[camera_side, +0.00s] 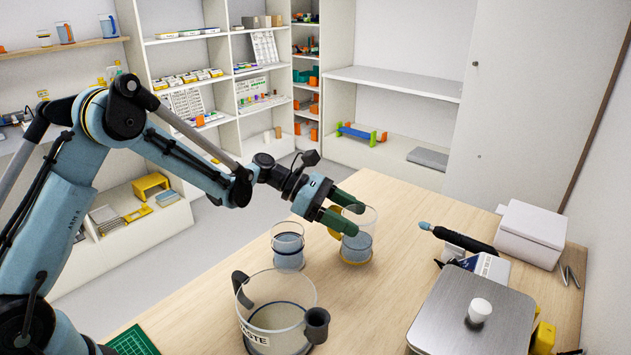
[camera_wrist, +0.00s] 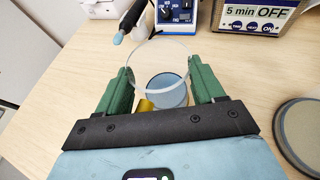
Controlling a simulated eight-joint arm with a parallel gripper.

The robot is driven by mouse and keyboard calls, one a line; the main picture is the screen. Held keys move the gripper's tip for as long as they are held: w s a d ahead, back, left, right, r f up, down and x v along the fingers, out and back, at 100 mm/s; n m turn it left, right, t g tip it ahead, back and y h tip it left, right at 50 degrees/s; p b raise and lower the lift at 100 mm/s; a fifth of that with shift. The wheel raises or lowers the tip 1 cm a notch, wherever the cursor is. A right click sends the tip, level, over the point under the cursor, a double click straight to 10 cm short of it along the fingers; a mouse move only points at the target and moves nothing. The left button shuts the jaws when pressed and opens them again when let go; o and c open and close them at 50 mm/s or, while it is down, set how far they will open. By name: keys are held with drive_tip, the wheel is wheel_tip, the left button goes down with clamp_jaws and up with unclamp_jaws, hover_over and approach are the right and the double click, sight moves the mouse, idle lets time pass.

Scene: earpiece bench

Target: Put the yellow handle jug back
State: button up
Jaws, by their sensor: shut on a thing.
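The yellow handle jug (camera_side: 358,243) is a clear cylinder holding bluish liquid, with a yellow ring at its base. It is upright at the far part of the wooden bench; I cannot tell whether its base touches the top. My gripper (camera_side: 346,213) has its green fingers shut on the jug's upper wall. In the wrist view the jug (camera_wrist: 162,62) sits between the two fingers (camera_wrist: 165,88), its yellow handle (camera_wrist: 146,104) facing my palm. The handle is partly hidden behind a finger in the side view.
A similar jug with a dark blue band (camera_side: 288,248) stands close left. A large waste beaker (camera_side: 262,338) with dark handles is in front. To the right are a pen-like tool (camera_side: 462,239), a white box (camera_side: 531,231) and a flat metal plate (camera_side: 445,318). Bench between is clear.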

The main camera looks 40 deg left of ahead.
drive_tip(key=shift+f, duration=0.7)
drive_tip(key=shift+f, duration=0.1)
drive_tip(key=o, duration=1.3)
